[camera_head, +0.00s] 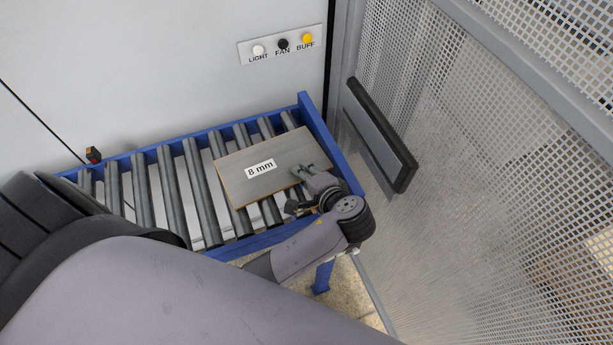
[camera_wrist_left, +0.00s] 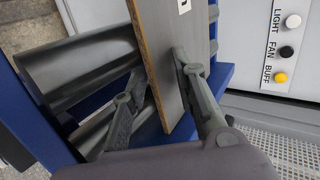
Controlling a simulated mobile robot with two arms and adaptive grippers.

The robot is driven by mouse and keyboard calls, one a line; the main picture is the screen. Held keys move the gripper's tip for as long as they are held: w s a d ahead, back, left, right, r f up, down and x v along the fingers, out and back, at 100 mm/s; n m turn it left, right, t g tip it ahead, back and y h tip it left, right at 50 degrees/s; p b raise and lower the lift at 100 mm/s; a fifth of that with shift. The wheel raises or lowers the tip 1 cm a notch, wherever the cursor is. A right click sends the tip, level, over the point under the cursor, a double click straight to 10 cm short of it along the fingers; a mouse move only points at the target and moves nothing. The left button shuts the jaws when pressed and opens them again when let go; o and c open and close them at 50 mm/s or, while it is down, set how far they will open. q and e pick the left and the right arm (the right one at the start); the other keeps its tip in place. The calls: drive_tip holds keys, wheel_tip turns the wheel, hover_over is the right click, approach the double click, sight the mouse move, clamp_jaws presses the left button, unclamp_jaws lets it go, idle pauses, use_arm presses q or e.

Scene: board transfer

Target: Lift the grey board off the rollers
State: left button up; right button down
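The grey board (camera_head: 238,182), labelled "8 mm", lies flat over the right end of the rollers (camera_head: 200,190). Its thin brown edge and grey face also show in the left wrist view (camera_wrist_left: 172,30). My left gripper (camera_head: 302,190) is at the board's near right edge. In the left wrist view the fingers of my left gripper (camera_wrist_left: 160,85) are spread, one over the board's labelled face and the other on the underside, partly hidden behind the edge. The fingers look wider apart than the board is thick. My right gripper is not in view.
A blue frame (camera_head: 317,130) borders the rollers. A mesh fence (camera_head: 480,150) with a black-edged panel (camera_head: 380,135) stands close on the right. A wall behind carries a button panel (camera_head: 282,44). The rollers left of the board are bare.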

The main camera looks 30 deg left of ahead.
use_arm(q)
drive_tip(key=shift+r, duration=0.1)
idle(0.3)
drive_tip(key=shift+w+a+r+t+y, duration=0.2)
drive_tip(key=shift+r+t+y, duration=0.15)
drive_tip(key=shift+r, duration=0.35)
drive_tip(key=shift+r+y, duration=0.1)
drive_tip(key=shift+y, duration=0.15)
drive_tip(key=shift+r, duration=0.1)
drive_tip(key=shift+a+r+t+y, duration=0.15)
drive_tip(key=shift+r+t+y, duration=0.25)
drive_tip(key=shift+r, duration=0.15)
drive_tip(key=shift+w+r, duration=0.1)
drive_tip(key=shift+w+a+r+t+y, duration=0.1)
drive_tip(key=shift+a+r+t+y, duration=0.15)
drive_tip(key=shift+r+y, duration=0.25)
drive_tip(key=shift+r, duration=0.1)
